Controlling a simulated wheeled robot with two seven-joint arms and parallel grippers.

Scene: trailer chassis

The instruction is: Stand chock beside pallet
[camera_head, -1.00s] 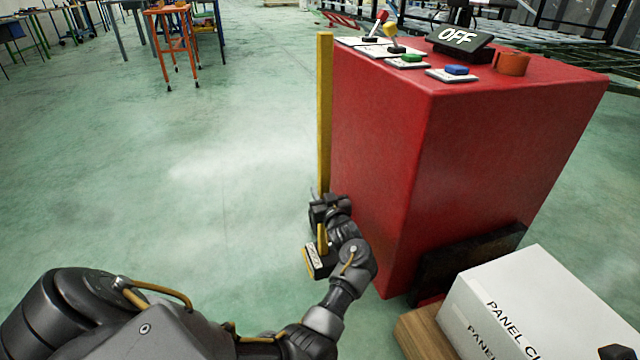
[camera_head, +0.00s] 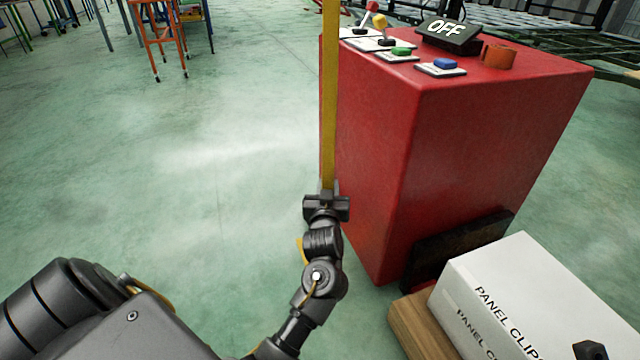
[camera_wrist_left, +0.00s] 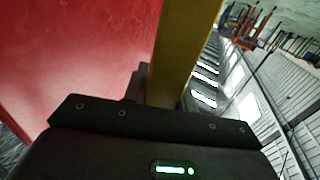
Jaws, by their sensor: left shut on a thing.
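The chock's long yellow pole (camera_head: 329,100) stands nearly upright at the left side of the red cabinet. My left gripper (camera_head: 327,203) is shut on the pole's lower part. The pole also rises from the jaws in the left wrist view (camera_wrist_left: 185,50). The chock's foot is mostly hidden behind my left arm; only a small yellow edge (camera_head: 301,248) shows, and I cannot tell whether it touches the floor. The wooden pallet (camera_head: 415,325) lies at the lower right under a white box.
The red cabinet (camera_head: 450,150) with levers, buttons and an OFF display stands right beside the pole. The white PANEL CLIPS box (camera_head: 500,270) sits on the pallet. A dark panel (camera_head: 460,250) leans between cabinet and box.

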